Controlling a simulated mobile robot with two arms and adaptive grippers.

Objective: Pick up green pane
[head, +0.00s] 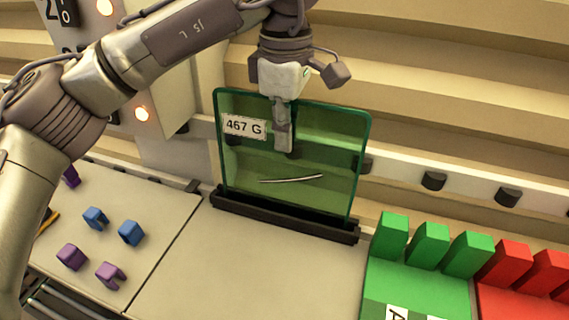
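The green pane (245,165) is a see-through sheet with rounded corners and a "467 G" label. It stands upright, leaning slightly, in a black slotted holder (285,216). A pale curved streak shows across its lower middle. My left gripper (283,138) comes down from above at the middle of the pane's top edge. One finger shows in front of the pane's upper part. The other finger cannot be made out, so whether the gripper closes on the pane is unclear. My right gripper is not in view.
Green blocks with upright tabs (415,290) and red ones (520,295) stand at right. Small blue clips (131,233) and purple clips (72,256) lie on the left panel. A rail with black pegs (434,181) runs behind the pane. The surface before the holder is clear.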

